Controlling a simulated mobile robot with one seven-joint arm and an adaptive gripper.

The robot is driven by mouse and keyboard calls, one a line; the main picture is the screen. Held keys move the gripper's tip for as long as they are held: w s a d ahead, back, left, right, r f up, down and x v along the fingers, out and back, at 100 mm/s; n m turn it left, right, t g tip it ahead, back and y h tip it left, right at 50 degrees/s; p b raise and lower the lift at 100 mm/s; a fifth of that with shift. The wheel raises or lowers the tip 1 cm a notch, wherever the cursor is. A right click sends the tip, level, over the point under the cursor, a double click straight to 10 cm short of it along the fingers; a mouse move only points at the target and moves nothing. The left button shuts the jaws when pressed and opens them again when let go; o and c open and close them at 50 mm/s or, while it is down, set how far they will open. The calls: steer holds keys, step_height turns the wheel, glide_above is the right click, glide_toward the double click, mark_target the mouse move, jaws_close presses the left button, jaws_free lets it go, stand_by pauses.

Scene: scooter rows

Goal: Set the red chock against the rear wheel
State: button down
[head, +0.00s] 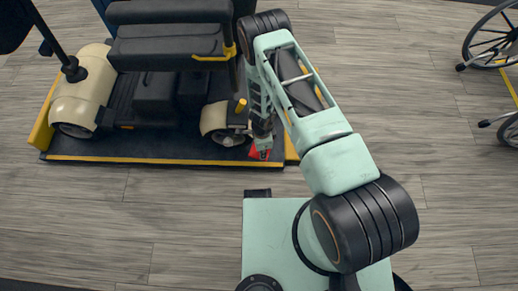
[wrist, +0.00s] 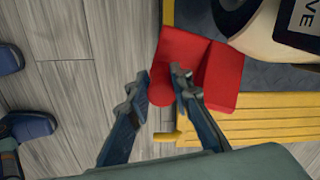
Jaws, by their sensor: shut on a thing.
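The red chock (wrist: 220,72) is a block with a rounded grip that sits between my fingers in the wrist view. My gripper (wrist: 160,84) is shut on this grip. In the head view the chock (head: 259,153) shows small below my gripper (head: 263,143), at the platform's front right. The scooter's rear wheel (head: 229,138) has a cream fender and is just left of the chock. In the wrist view the cream fender (wrist: 262,35) is close beside the chock at upper right. I cannot tell whether chock and tyre touch.
The scooter (head: 165,50) stands on a dark platform (head: 150,150) with yellow edges. A yellow ribbed edge (wrist: 250,120) lies beside the chock in the wrist view. Wheelchair wheels (head: 490,40) stand at far right. The wood floor (head: 430,130) between is clear.

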steer(key=shift+w+a+f+b, duration=0.15)
steer(key=shift+w+f+b, duration=0.25)
steer(key=shift+f+b, duration=0.3)
steer(key=shift+w+a+f+b, duration=0.2)
steer(key=shift+w+f+b, duration=0.15)
steer(key=shift+f+b, duration=0.4)
steer(key=shift+w+a+f+b, duration=0.15)
steer(key=shift+w+f+b, duration=0.3)
steer(key=shift+f, duration=0.4)
steer(key=shift+w+d+f+b, duration=0.1)
steer(key=shift+w+f+b, duration=0.1)
steer(key=shift+f+b, duration=0.3)
steer(key=shift+w+d+f+b, duration=0.1)
steer(key=shift+w+f+b, duration=0.05)
steer(key=shift+f+b, duration=0.25)
steer(key=f+b, duration=0.3)
steer(key=shift+w+d+f, duration=0.1)
steer(key=shift+w+f, duration=0.25)
steer(key=shift+f, duration=0.05)
steer(key=shift+a+f, duration=0.65)
steer(key=shift+a, duration=0.1)
steer(key=shift+s+a+f, duration=0.15)
steer(key=shift+a, duration=1)
steer(key=shift+s+a+f, duration=0.1)
steer(key=shift+s+a, duration=0.05)
steer(key=shift+a, duration=1)
